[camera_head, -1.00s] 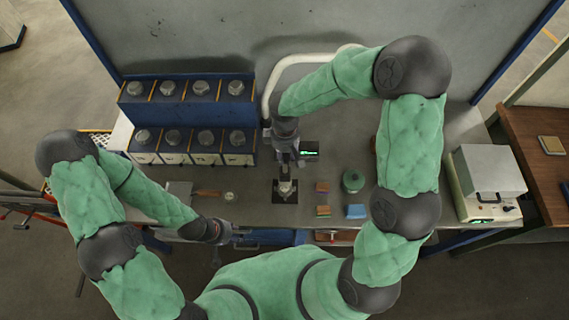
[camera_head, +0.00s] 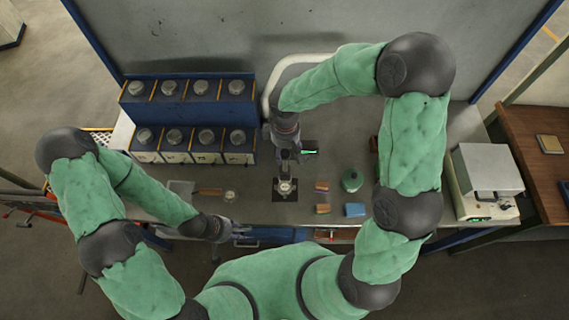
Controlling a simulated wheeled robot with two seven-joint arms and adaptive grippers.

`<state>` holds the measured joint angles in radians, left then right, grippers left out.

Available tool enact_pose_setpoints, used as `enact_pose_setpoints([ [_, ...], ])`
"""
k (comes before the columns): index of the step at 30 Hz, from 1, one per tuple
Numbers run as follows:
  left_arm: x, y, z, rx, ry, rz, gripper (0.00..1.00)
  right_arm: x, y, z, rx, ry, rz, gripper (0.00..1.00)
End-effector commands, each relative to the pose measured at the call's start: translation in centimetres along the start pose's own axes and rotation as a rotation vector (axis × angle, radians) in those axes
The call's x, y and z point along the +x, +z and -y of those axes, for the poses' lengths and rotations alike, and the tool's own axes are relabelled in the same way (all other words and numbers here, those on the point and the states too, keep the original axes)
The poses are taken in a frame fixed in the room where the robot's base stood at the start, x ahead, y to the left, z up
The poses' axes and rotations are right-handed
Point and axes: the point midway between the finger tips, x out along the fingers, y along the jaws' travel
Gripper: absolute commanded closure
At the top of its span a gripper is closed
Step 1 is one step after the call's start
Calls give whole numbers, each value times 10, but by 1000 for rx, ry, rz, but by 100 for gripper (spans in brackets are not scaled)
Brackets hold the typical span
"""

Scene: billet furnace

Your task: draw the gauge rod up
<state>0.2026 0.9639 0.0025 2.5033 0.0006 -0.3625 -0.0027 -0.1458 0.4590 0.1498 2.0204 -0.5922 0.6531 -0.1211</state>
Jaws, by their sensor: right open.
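A small device with a round metallic top (camera_head: 285,187) stands on a dark square plate on the bench; it may hold the gauge rod, but the rod itself is too small to make out. My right gripper (camera_head: 286,164) points down just behind this device, close above the bench. It is open, and I see nothing held in it. My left gripper (camera_head: 240,234) is low at the bench's front edge, left of the device. Its fingers are too small to tell whether they are open or shut.
A blue two-tier rack (camera_head: 188,88) with several metal-lidded bins stands at the back left. A grey box instrument (camera_head: 487,170) stands at the right end.

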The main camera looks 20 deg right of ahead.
Motion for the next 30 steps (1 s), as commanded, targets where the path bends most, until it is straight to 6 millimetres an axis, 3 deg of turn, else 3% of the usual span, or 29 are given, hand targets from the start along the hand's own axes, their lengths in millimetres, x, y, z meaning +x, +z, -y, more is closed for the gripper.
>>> enact_pose_setpoints([
  [24, -35, 1, -12, 0, 0, 0, 60, -56, 0, 0, 0, 0, 0, 41],
  [30, -35, 1, -12, 0, 0, 0, 60, -58, 0, 0, 0, 0, 0, 41],
])
